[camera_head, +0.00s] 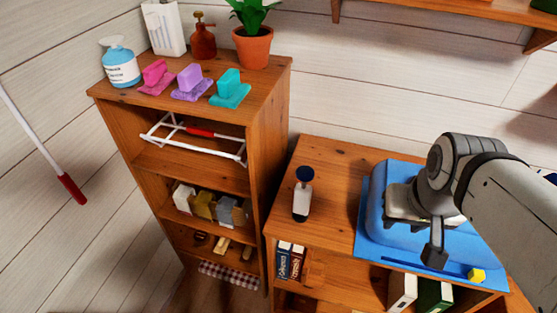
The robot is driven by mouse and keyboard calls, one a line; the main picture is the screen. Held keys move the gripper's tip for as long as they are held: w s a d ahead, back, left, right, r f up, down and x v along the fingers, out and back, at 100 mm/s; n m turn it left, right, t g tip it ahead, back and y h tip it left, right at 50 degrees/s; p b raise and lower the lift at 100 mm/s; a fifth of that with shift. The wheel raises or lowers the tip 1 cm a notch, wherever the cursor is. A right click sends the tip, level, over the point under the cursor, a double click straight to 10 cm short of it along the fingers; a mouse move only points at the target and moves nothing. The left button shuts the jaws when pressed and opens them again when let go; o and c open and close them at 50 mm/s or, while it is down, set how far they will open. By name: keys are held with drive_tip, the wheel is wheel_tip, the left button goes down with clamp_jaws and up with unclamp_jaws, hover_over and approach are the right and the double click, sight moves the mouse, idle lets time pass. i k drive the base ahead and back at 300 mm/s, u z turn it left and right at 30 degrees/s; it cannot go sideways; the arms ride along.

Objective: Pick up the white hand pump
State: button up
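A small upright white object with a dark blue rounded top and a dark lower band (303,196) stands on the low wooden cabinet, near its left side. It looks the most like the white hand pump, though the view is too small to be sure. My gripper (422,235) is to its right, above the blue case and mat, and apart from it. One dark finger shows clearly. The other is hard to make out, so the opening between the fingers cannot be judged. I see nothing held.
A taller shelf (268,110) rises left of the cabinet, bearing bottles, a potted plant and coloured blocks. Cabinet top around the white object is clear.

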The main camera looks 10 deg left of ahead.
sight(302, 197)
drive_tip(key=u, duration=0.9)
drive_tip(key=k, duration=1.35)
drive_tip(key=z, duration=0.35)
drive_tip(key=i, duration=1)
drive_tip(key=z, duration=0.05)
